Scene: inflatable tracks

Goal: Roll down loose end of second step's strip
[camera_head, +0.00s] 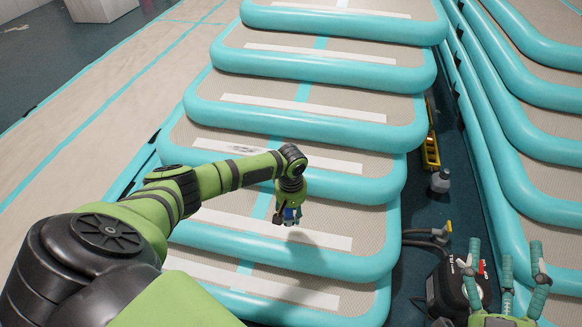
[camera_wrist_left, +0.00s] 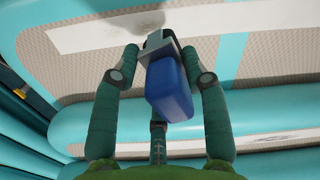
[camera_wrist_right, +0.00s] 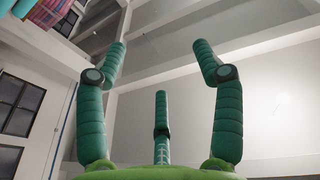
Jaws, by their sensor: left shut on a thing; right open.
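My left gripper (camera_head: 289,214) is shut on a small blue-and-grey tool above the inflatable steps. In the left wrist view the tool's blue block (camera_wrist_left: 169,90) and grey head (camera_wrist_left: 159,46) sit between the fingers. White strips lie across the steps. I cannot tell whether that end is lifted. A nearer strip (camera_head: 320,238) lies below the gripper, partly hidden by my arm. My right gripper (camera_head: 506,248) is open and empty at the lower right.
Turquoise tubes (camera_head: 310,66) edge each step. A black machine with a hose (camera_head: 455,288), a grey bottle (camera_head: 440,181) and a yellow object (camera_head: 431,152) stand in the dark gap to the right. Another inflatable track (camera_head: 540,100) lies beyond.

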